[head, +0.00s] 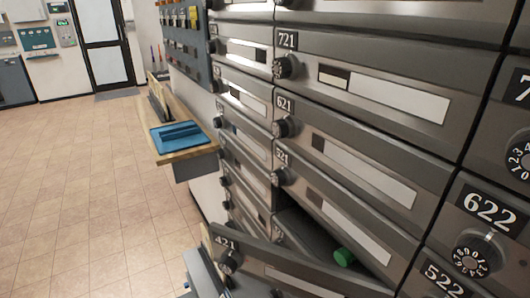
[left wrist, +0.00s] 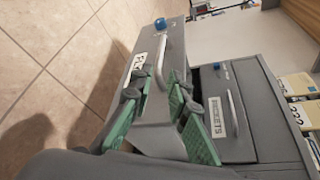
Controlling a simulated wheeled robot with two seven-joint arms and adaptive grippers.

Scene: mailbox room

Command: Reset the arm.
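My left gripper (left wrist: 158,103) shows in the left wrist view with its green-padded fingers spread apart. It is open, and nothing is visibly held between the pads. Beyond the fingers is a grey drawer front (left wrist: 175,55) with a curved metal handle, a white label and a blue knob. I cannot tell whether the fingers touch it. My right gripper is in neither view. In the head view, I cannot make out either gripper clearly.
Metal mailboxes (head: 365,165) fill the right side. The front of box 421 (head: 300,275) stands out from the wall, with a green object (head: 343,257) in the gap above. A wooden shelf (head: 185,152) holds a blue item (head: 178,136). Tiled floor (head: 80,190) is clear at left.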

